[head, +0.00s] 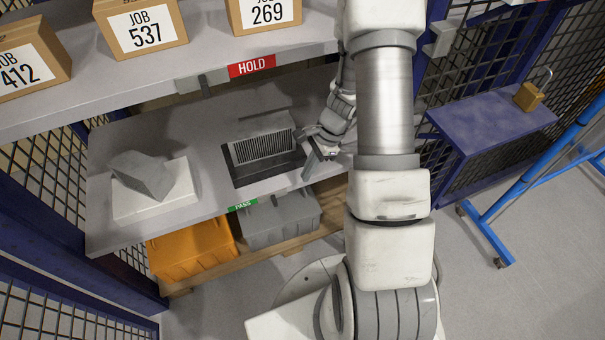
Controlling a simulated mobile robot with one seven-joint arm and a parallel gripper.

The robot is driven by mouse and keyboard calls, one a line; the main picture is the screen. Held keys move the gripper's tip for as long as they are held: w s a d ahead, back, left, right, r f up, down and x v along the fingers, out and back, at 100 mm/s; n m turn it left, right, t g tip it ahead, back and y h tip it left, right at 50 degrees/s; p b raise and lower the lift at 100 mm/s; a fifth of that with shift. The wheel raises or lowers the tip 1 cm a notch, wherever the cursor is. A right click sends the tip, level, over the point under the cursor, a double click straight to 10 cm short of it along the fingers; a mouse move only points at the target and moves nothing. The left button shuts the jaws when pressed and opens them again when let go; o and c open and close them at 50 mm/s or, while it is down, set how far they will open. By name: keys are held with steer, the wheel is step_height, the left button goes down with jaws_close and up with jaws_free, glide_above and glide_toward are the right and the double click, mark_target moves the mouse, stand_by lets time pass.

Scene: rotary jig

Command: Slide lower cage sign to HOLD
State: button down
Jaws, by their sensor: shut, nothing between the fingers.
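The lower sign (242,205) is a small green plate reading PASS on the front edge of the lower cage shelf (215,195). A plain grey strip (276,196) lies to its right along the same edge. The upper sign (251,67) is red and reads HOLD on the upper shelf's front edge. My gripper (308,174) is shut and empty near the lower shelf's front edge, to the right of the green plate and apart from it. My arm hides part of the right end of the shelf.
A grey block (141,173) rests on a white slab (163,203) at left. Below are orange (192,252) and grey bins (280,222). Boxes line the upper shelf (190,62) overhead.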

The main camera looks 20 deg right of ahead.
mark_target(264, 201)
steer(key=shift+a+f+b, duration=1.4)
steer(key=shift+a+f, duration=2)
steer(key=a, duration=0.9)
steer(key=shift+a, duration=0.1)
steer(key=d, duration=0.3)
steer(key=shift+d, duration=0.2)
steer(key=p+v, duration=0.3)
steer(key=v, duration=0.7)
steer(key=shift+d+p, duration=0.4)
